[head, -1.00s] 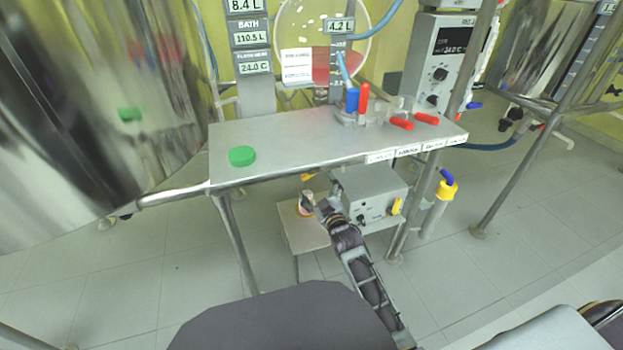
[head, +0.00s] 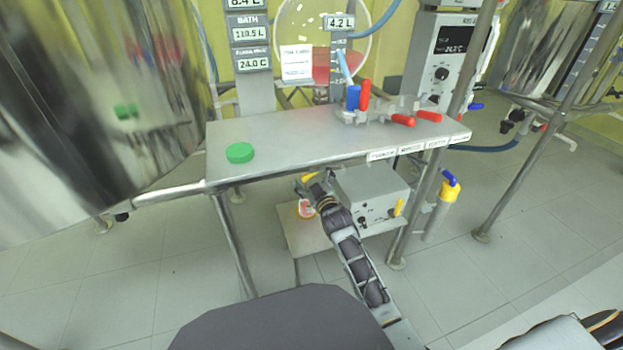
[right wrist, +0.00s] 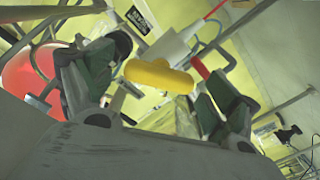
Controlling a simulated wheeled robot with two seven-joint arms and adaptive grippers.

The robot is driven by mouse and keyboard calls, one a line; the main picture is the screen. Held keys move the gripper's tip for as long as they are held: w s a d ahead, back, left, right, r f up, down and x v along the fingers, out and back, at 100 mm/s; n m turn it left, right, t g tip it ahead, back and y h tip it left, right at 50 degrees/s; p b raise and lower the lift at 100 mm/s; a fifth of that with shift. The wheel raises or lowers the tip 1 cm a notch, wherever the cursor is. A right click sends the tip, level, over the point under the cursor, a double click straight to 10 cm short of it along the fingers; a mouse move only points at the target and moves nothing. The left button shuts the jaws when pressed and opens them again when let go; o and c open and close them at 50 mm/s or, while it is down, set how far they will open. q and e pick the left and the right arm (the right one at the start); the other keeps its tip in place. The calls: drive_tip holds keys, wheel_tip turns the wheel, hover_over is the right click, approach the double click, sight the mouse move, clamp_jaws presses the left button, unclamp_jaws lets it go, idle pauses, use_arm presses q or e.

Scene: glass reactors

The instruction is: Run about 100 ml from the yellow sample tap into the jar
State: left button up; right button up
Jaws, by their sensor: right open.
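The yellow sample tap handle (head: 309,177) shows just under the front edge of the steel shelf in the head view. The jar (head: 305,209), with something reddish in or on it, stands on a small low platform below the tap. My right gripper (head: 318,186) is at the tap, above and slightly right of the jar, and partly hides both. In the right wrist view, the yellow handle (right wrist: 158,77) lies between the two open fingers; I cannot tell whether they touch it. My left gripper is not in view.
A round green cap (head: 240,153) lies on the steel shelf (head: 290,138). A grey control box (head: 370,196) with a yellow knob stands right of my right gripper. Red and blue valve handles sit on the shelf's back right. A shelf leg stands left of the low platform (head: 296,236).

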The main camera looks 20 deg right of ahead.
drive_tip(key=shift+w, duration=0.1)
drive_tip(key=c, duration=1)
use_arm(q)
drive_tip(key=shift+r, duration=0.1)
